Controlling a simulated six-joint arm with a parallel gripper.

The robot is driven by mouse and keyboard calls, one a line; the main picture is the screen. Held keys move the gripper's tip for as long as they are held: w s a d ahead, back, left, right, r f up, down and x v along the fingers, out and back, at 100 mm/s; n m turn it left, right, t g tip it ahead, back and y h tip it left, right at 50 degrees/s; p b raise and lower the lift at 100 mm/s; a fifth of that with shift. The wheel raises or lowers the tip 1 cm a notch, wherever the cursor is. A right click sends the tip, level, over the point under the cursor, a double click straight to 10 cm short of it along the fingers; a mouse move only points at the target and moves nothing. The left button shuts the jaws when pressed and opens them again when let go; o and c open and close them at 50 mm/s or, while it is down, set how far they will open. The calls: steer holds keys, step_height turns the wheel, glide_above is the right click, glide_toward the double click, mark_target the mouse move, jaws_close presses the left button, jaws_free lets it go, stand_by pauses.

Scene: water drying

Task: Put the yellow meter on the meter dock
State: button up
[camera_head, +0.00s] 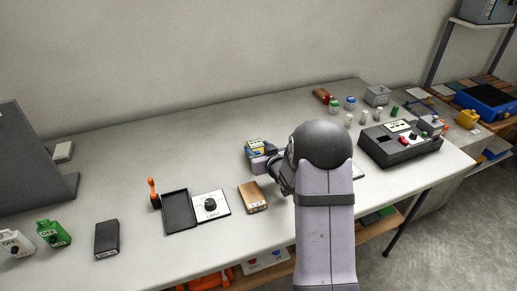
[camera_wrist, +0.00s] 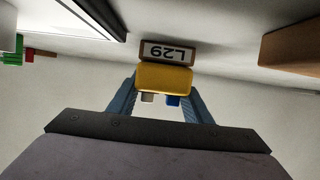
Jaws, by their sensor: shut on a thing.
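The yellow meter (camera_wrist: 164,78) is between the two blue-grey fingers of my gripper (camera_wrist: 162,88) in the wrist view. My gripper is shut on it. A small block labelled L29 (camera_wrist: 168,52), upside down in this view, shows just beyond the meter; I cannot tell whether they touch. In the head view, a yellow and blue item (camera_head: 255,148) shows at my gripper (camera_head: 274,165), partly hidden by my arm. A black tray (camera_head: 179,211) beside a white panel with a dial (camera_head: 210,205) lies to the left; I cannot tell which thing is the meter dock.
A brown box (camera_head: 252,197) stands just in front of my gripper. A black control box (camera_head: 400,146) and several small bottles stand at the right. The table's back middle is clear.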

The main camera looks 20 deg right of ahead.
mark_target(261, 152)
steer(key=shift+f, duration=0.1)
steer(key=o, duration=1.4)
steer(key=shift+c, duration=0.2)
steer(key=shift+s, duration=0.1)
steer(key=shift+o, duration=0.4)
steer(key=shift+b+v, duration=0.45)
steer(key=shift+v, duration=3.1)
